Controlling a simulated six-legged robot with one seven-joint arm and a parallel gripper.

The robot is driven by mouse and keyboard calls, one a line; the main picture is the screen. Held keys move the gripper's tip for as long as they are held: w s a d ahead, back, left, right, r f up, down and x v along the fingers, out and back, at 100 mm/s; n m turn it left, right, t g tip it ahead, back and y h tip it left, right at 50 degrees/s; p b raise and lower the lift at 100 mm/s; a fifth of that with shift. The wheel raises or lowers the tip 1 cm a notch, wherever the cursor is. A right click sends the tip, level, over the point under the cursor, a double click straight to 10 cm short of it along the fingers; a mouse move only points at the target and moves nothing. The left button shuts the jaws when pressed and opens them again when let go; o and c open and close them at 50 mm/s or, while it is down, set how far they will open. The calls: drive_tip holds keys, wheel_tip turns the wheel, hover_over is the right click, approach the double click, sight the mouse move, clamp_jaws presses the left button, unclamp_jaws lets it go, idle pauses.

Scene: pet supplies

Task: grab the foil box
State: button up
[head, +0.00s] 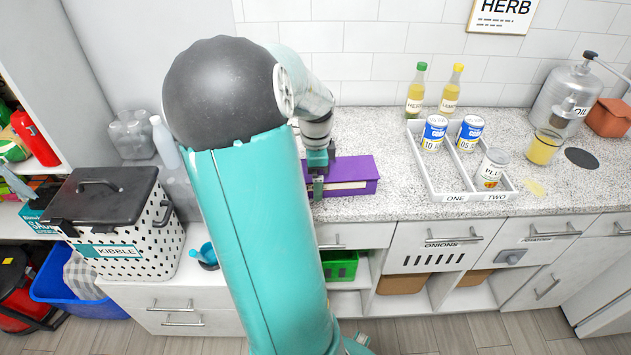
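A long purple box (362,168) with a pale strip along its front, likely the foil box, lies on the speckled counter near its front edge. My gripper (317,188) points down at the box's left end, with one finger showing in front of it. My arm covers the box's left part. I cannot tell whether the fingers touch the box or are closed on it.
A white divided tray (438,185) with several cans stands to the right. Two bottles (415,92) stand behind it. A glass of yellow liquid (543,147) and a metal oil canister (566,98) are farther right. A kibble bin (115,215) is at the left. Counter between box and tray is clear.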

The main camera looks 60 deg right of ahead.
drive_tip(key=shift+f, duration=0.1)
drive_tip(key=shift+c, duration=0.2)
drive_tip(key=c, duration=1.1)
